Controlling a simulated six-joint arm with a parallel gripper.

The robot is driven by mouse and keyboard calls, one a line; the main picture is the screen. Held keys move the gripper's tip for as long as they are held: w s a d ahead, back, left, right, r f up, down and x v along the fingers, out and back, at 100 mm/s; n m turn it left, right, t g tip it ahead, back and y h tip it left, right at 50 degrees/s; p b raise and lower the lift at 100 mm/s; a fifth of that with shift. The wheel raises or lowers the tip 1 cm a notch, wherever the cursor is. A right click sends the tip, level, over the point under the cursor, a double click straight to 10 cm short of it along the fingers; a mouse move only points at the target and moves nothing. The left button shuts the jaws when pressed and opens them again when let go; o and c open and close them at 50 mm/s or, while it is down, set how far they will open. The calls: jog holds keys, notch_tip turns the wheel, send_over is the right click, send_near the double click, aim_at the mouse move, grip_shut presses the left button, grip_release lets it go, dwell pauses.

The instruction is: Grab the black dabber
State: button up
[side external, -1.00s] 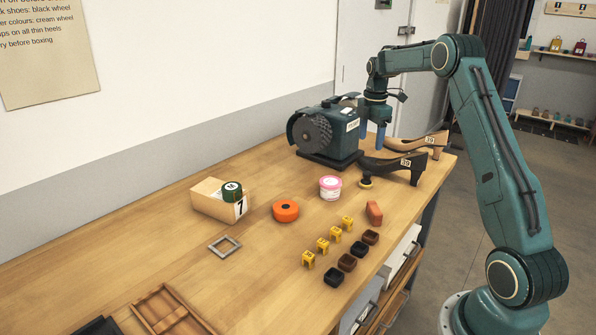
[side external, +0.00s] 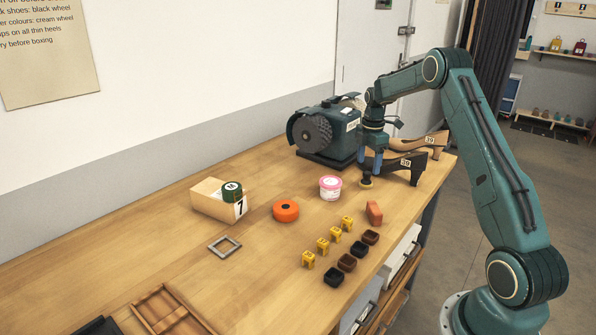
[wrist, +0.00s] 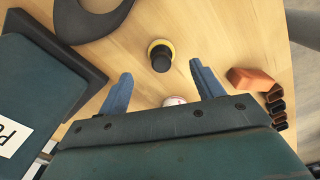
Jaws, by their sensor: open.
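The black dabber (wrist: 160,60) has a dark round handle and a yellow pad. In the wrist view it stands on the wooden table, seen from above, just beyond and between my fingertips. In the side view the dabber (side external: 366,184) is beside the black shoe form, its upper part partly hidden. My gripper (wrist: 160,70) is open, its two blue fingers apart with nothing between them. In the side view my gripper (side external: 372,168) points down just above the dabber, partly overlapping it.
A green polishing machine (side external: 343,140) stands close by on the left. A pink-lidded jar (side external: 330,188) and an orange-brown block (side external: 374,212) are nearer.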

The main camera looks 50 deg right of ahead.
aim_at(367, 173)
jog(key=shift+f, duration=0.35)
jog(key=shift+a+f, duration=0.1)
jog(key=shift+f, duration=2.5)
jog(key=c, duration=1.1)
